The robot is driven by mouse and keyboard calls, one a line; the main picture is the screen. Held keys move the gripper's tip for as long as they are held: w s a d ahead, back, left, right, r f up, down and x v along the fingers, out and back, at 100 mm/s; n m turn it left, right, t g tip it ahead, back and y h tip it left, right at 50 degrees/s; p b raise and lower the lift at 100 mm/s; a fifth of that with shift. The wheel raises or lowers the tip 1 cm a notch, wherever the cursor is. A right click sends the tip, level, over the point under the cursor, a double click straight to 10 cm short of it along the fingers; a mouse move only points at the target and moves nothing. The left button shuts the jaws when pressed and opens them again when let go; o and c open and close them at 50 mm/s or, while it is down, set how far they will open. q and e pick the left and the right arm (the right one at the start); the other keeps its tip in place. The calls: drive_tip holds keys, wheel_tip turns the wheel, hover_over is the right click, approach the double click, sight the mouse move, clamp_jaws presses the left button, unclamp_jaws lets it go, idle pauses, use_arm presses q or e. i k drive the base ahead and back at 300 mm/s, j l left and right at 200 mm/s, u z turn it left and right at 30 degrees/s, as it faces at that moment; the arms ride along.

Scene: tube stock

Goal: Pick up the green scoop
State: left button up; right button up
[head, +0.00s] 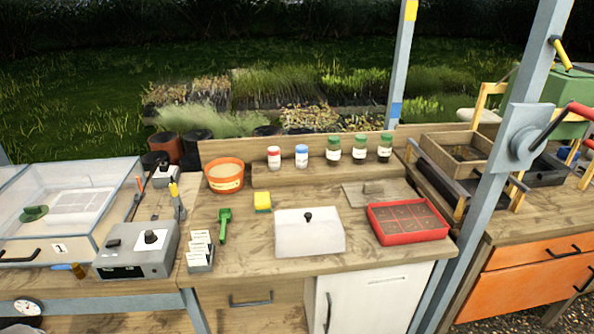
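The green scoop (224,224) lies on the wooden bench top, left of the middle of the head view. Its wider end points away and its narrow end points toward the front edge. It lies between a holder of white labels on its left and a white lidded box on its right, apart from both. Neither of my grippers shows in this view.
A red tray (407,222) and several jars stand farther off. Bench around the scoop is clear.

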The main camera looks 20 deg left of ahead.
sight(225, 214)
drive_tip(key=u, duration=1.3)
